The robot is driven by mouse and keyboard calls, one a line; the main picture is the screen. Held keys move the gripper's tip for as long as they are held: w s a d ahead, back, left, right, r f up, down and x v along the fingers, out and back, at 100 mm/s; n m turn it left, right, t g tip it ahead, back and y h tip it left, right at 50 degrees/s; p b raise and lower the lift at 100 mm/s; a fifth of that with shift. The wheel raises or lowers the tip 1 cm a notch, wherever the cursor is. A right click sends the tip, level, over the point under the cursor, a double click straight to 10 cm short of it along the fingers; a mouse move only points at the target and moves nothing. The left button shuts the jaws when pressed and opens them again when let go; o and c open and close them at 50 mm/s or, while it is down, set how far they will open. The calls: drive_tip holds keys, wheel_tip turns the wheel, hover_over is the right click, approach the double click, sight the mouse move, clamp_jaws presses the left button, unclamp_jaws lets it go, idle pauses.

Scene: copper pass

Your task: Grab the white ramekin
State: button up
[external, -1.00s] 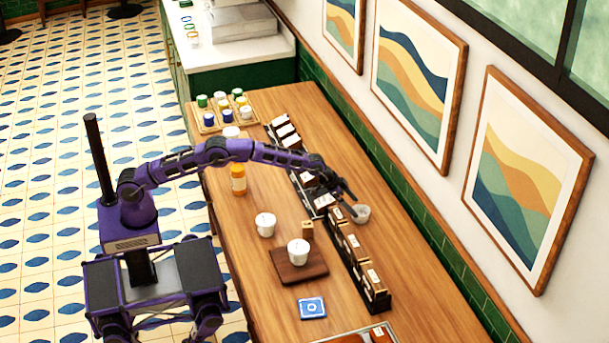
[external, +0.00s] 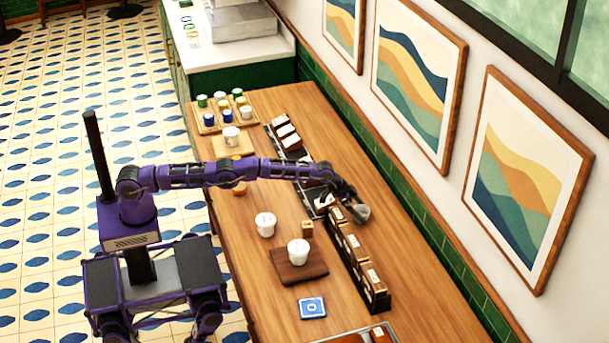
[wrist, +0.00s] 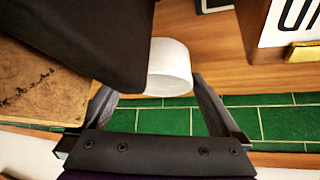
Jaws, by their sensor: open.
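The white ramekin (external: 362,213) stands on the wooden table behind the row of boxes, on the wall side. It also shows in the wrist view (wrist: 170,68), partly hidden by a dark shape at the upper left.
A dark rack of boxes (external: 375,297) runs close beside the ramekin. White cups stand on the table (external: 265,224) and on a brown board (external: 298,253). The green tiled wall (wrist: 165,121) is close behind. The table's right part is clear.

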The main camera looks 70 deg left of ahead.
drive_tip(key=shift+c, duration=0.3)
drive_tip(key=c, duration=0.9)
drive_tip(key=shift+c, duration=0.6)
drive_tip(key=shift+a+r, duration=0.1)
drive_tip(key=shift+r, duration=0.05)
